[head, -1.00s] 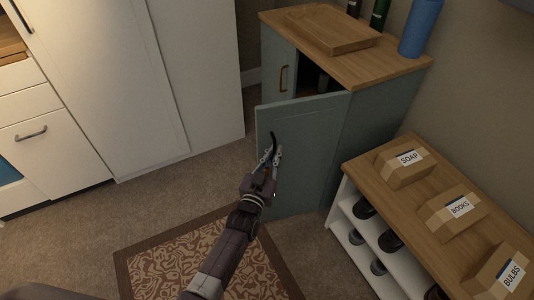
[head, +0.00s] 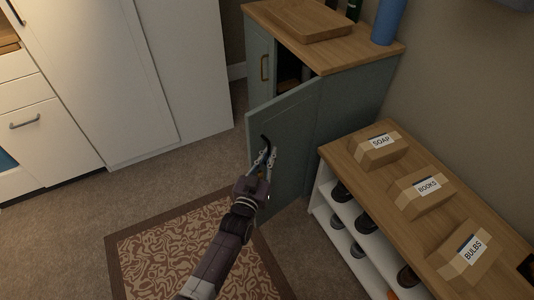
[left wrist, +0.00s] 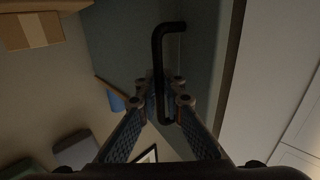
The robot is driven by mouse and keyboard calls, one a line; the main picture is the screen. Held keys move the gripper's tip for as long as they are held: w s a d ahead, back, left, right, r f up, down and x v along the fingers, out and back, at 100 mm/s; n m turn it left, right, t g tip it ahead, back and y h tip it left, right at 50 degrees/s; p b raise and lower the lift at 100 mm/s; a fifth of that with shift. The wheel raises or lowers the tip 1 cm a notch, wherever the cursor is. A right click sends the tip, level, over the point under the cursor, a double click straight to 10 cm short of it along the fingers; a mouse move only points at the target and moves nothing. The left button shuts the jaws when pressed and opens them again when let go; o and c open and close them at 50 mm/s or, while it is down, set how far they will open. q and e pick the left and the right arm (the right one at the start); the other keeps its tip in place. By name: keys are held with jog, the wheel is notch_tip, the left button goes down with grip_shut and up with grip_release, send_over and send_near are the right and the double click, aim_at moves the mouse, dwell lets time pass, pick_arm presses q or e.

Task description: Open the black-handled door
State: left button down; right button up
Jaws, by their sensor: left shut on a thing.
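The black-handled door (head: 290,136) is a grey-green panel on a low cabinet (head: 345,110) with a wooden top. It stands part open, and a dark gap shows behind its top edge. Its black handle (head: 266,141) is a curved bar, seen at full length in the left wrist view (left wrist: 158,62). My left gripper (head: 266,158) is at the handle, with its fingers shut around the lower part of the bar; they also show in the left wrist view (left wrist: 166,108). My right gripper is not in view.
The cabinet's other door has a brass handle (head: 264,68) and looks shut. A low shoe shelf (head: 345,160) with boxes on top and shoes inside stands close on the right. A patterned rug (head: 180,250) lies on the floor. White wardrobes (head: 190,70) stand at the left.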

pick_arm(q)
jog(key=c, duration=2.4)
grip_release()
jog(key=shift+s+a+f, duration=0.1)
jog(key=shift+a, duration=0.05)
jog(key=v, duration=1.2)
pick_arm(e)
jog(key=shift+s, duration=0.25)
pick_arm(q)
jog(key=shift+a, duration=0.1)
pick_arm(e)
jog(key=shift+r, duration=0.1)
